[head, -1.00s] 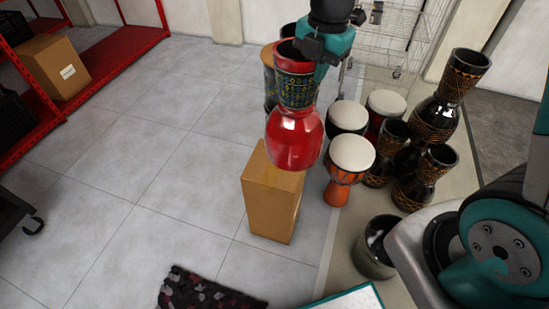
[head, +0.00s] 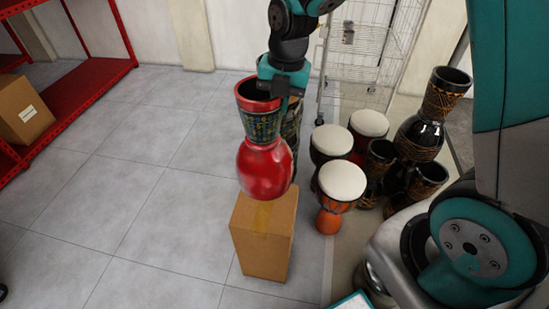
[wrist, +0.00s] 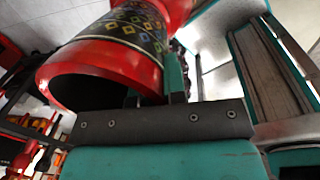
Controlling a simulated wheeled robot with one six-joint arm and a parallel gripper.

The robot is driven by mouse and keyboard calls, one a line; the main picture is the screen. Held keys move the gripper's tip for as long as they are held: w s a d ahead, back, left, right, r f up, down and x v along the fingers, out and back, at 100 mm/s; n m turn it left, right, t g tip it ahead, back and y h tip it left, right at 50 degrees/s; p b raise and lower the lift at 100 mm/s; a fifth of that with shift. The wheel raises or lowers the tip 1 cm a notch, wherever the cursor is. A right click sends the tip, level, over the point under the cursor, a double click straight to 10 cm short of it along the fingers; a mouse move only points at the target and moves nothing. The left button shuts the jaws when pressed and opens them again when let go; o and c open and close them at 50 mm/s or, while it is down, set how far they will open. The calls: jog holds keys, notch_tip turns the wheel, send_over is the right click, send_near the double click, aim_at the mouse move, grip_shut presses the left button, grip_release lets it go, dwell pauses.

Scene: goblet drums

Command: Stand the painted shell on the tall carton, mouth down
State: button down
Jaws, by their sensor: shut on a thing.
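The painted shell (head: 262,165) is red, with a dark patterned band around its narrow part. It hangs nearly upright, with its bulbous red end down and an open flared end up. My gripper (head: 283,88) is shut on the flared end's wall at its right side. The wrist view shows the red rim (wrist: 90,75) and dark hollow by the fingers (wrist: 160,88). The tall carton (head: 262,245) is brown, taped and upright on the floor. The shell's lower end overlaps the carton's back top edge in the head view; I cannot tell whether they touch.
Several drums with pale skins (head: 342,180) and dark shells (head: 420,135) stand close on the carton's right. Another drum is partly hidden behind the painted shell. A wire cage (head: 370,50) stands at the back. The tiled floor (head: 120,180) left of the carton is clear.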

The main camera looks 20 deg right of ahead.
aim_at(280, 141)
notch_tip(280, 141, down, 14)
jog(key=shift+r+b, duration=0.1)
jog(key=shift+b, duration=0.4)
jog(key=c, duration=1.2)
grip_release()
